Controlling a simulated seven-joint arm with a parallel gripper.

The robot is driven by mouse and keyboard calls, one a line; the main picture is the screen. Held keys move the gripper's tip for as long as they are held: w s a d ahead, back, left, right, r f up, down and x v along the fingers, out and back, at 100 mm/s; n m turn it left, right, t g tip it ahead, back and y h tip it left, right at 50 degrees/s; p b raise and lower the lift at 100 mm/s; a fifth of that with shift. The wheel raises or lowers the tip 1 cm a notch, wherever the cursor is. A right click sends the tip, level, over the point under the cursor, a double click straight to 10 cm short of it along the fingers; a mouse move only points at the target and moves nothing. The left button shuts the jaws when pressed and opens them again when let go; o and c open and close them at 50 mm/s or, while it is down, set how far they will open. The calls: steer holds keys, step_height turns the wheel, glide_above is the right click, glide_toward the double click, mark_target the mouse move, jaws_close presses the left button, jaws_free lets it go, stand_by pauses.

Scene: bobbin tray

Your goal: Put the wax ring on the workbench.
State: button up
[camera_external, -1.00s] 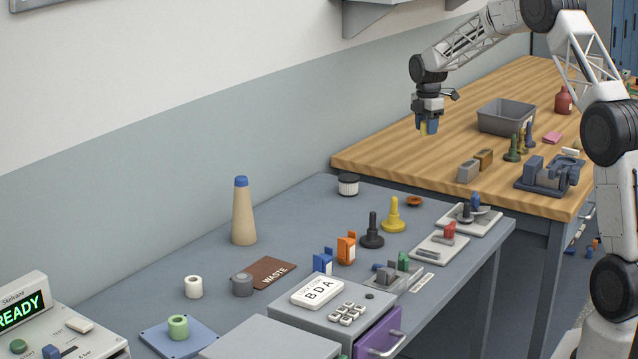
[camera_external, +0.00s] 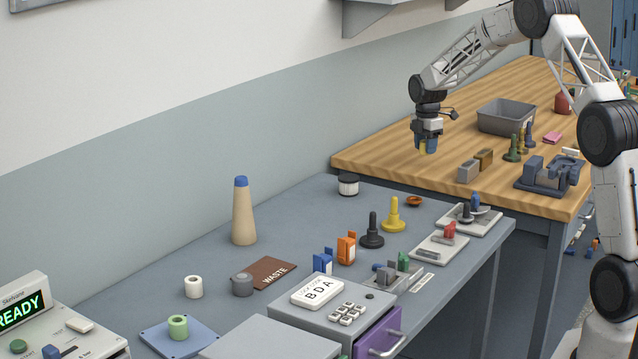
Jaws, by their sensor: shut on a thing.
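My gripper (camera_external: 426,147) points down over the wooden workbench (camera_external: 385,160), near its left part. Its blue-grey fingers are shut on a small yellow piece, which I take to be the wax ring (camera_external: 424,146). The fingers hide most of it, so its ring shape does not show. I cannot tell whether it touches the wood or hangs just above it.
On the workbench to the right stand two small blocks (camera_external: 468,171), several dark pegs (camera_external: 513,150), a grey bin (camera_external: 506,117) and a blue-grey fixture (camera_external: 548,176). The wood around my gripper is clear. The lower grey table (camera_external: 300,228) holds many parts.

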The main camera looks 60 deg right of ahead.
mark_target(425, 165)
steer(key=shift+f, duration=1.65)
steer(key=shift+f, duration=0.15)
steer(key=o, duration=0.9)
step_height(425, 165, up, 12)
steer(key=shift+r, duration=0.2)
